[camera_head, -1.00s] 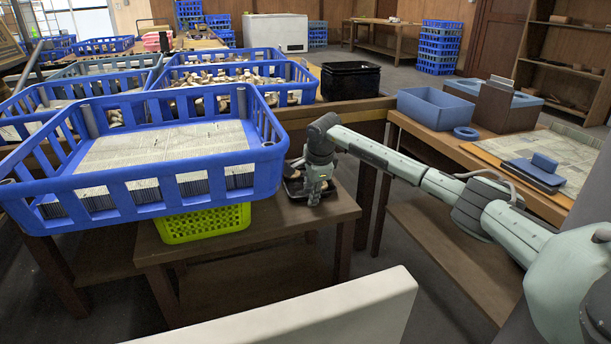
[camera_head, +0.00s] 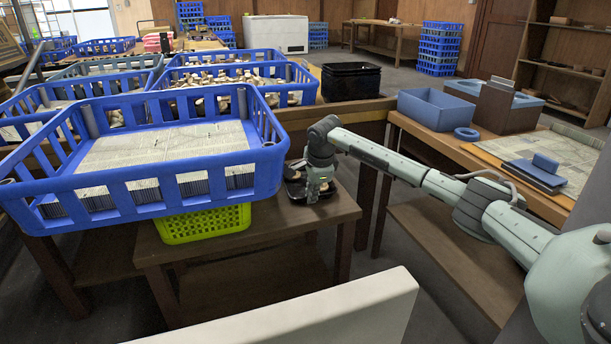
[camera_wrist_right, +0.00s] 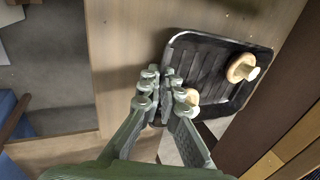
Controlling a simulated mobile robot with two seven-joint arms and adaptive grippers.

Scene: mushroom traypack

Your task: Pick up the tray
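The tray is a small black tray with ridges on its floor and stands on the brown wooden table. In the head view it (camera_head: 295,191) is partly hidden behind my right gripper (camera_head: 316,197). The right wrist view shows the tray (camera_wrist_right: 205,58) with one mushroom (camera_wrist_right: 243,68) at its far right and another (camera_wrist_right: 191,97) beside my finger. In that view my right gripper (camera_wrist_right: 165,90) has its fingers close together, one on each side of the tray's near left wall, and looks shut on it. My left gripper is not in view.
A large blue crate (camera_head: 216,180) with paper lining stands left of the tray, above a lime green basket (camera_head: 203,224). Black trays (camera_head: 350,83) are stacked behind. A side table with a blue box (camera_head: 436,108) is at right. The wooden table (camera_head: 300,222) has bare room in front.

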